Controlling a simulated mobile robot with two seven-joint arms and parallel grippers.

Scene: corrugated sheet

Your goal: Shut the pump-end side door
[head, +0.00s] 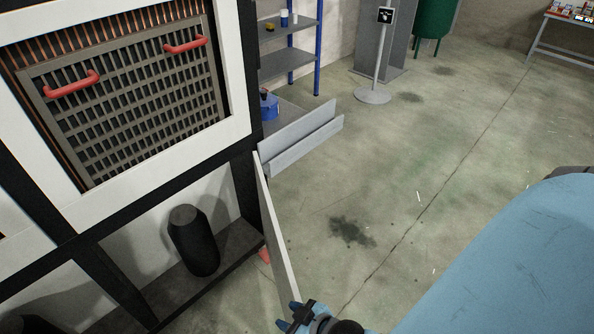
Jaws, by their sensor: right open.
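The side door (277,232) is a thin pale panel, seen nearly edge-on. It stands swung out from the lower right corner of the black-framed machine cabinet (247,190). The low bay beside it is open and shows a dark upright cylinder (193,241) on a dark ledge. My right gripper (289,314) is at the bottom of the picture, at the near end of the door. It is open; whether its blue fingertips touch the panel I cannot tell. A small red part (264,255) shows low behind the door. My left gripper is out of view.
Above the bay is a grille (130,95) with two red handles in a white frame. A grey ledge (300,138) juts out right of the cabinet. Grey shelves (287,60) and a sign stand (373,95) are farther back. The concrete floor right of the door is clear.

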